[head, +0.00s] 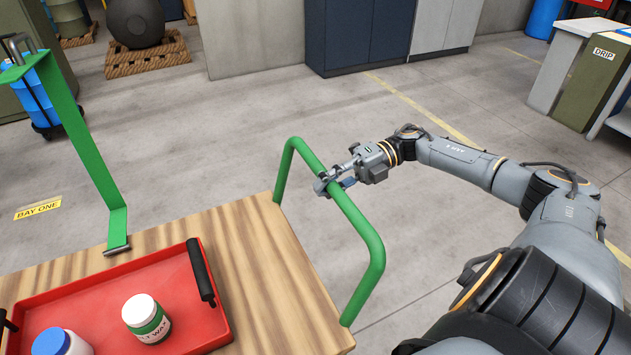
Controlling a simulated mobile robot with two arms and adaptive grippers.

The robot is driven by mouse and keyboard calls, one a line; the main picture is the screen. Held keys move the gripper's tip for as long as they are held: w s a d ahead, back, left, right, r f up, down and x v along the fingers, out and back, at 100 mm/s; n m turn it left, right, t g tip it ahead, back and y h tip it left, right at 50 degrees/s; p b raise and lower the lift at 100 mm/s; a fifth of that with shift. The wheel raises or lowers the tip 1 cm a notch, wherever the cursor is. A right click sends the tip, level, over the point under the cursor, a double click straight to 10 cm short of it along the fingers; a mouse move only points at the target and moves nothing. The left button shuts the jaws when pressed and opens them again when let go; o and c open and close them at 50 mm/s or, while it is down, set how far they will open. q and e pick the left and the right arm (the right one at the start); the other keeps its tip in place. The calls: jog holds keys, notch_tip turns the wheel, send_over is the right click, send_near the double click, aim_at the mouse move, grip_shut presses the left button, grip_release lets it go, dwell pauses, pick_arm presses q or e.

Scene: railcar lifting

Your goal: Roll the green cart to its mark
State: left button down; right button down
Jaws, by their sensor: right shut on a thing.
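The green cart's wooden top (265,265) fills the lower left of the head view. Its green tubular handle (360,228) rises at the cart's right end. My right gripper (328,184) is shut on the handle's top bar. A green upright frame (90,150) stands at the cart's far left side. A floor label reading "BAY ONE" (38,208) lies on the concrete to the left, apart from the cart. My left gripper is not in view. The cart's wheels are hidden.
A red tray (215,325) on the cart holds a white-lidded jar (146,318) and another container (60,343). Cabinets (360,35) and a dark ball on a pallet (136,22) stand at the back. A "DRIP" bin (597,80) stands right. Floor beyond the cart is clear.

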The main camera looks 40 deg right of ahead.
jog(key=shift+w+r, duration=0.1)
jog(key=shift+r, duration=0.2)
jog(key=c, duration=1.4)
grip_release()
jog(key=o, duration=0.3)
jog(key=shift+f, duration=0.1)
jog(key=v, duration=1.2)
jog(key=shift+f, duration=0.15)
